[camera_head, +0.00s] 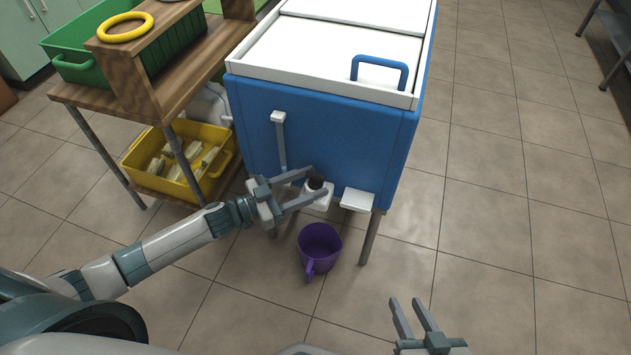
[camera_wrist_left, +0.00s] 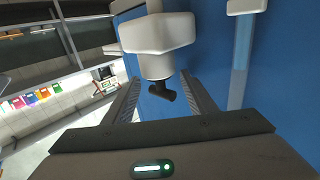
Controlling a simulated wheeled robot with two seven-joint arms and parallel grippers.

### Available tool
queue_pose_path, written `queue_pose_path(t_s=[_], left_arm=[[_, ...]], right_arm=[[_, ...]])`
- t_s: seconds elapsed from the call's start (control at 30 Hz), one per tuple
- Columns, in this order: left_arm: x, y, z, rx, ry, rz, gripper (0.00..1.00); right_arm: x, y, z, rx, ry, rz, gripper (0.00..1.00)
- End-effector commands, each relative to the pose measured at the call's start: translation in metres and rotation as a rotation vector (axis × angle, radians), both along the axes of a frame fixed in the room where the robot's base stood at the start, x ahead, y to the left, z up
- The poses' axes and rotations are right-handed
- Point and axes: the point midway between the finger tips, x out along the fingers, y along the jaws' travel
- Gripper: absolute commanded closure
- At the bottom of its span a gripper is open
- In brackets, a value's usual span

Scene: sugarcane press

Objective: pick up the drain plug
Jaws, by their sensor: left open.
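The drain plug (camera_head: 316,183) is a small dark piece at the white drain fitting (camera_head: 318,201) low on the front of the blue chest. In the left wrist view the black plug (camera_wrist_left: 162,92) sits at the end of the white fitting (camera_wrist_left: 158,42), between my fingers with a gap on both sides. My left gripper (camera_head: 319,180) is open, its fingers on either side of the plug; it also shows in the left wrist view (camera_wrist_left: 160,82). My right gripper (camera_head: 405,301) is open and empty at the bottom of the head view, away from the chest.
The blue chest (camera_head: 310,132) with a white lid stands on legs. A white ledge (camera_head: 357,200) is right of the fitting, a lever (camera_head: 280,135) left. A purple bucket (camera_head: 320,243) stands on the floor below. A wooden cart (camera_head: 85,95) with a yellow crate (camera_head: 226,170) is left.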

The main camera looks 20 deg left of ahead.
Motion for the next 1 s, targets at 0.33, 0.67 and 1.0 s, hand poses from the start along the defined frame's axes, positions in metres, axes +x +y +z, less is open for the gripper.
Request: queue_pose_path(t_s=[0.33,0.67,1.0], left_arm=[[-0.0003,0.0004,0.0000,0.000,0.000,0.000,0.49],[-0.0003,0.0005,0.0001,0.000,0.000,0.000,0.93],[-0.0003,0.0006,0.0034,-0.001,-0.001,0.000,0.93]], right_arm=[[0.0003,-0.0019,-0.0006,-0.003,0.002,-0.003,0.69],[0.0006,-0.0036,-0.0009,-0.006,0.002,-0.005,0.69],[-0.0004,-0.0034,-0.0012,-0.007,0.009,-0.004,0.69]])
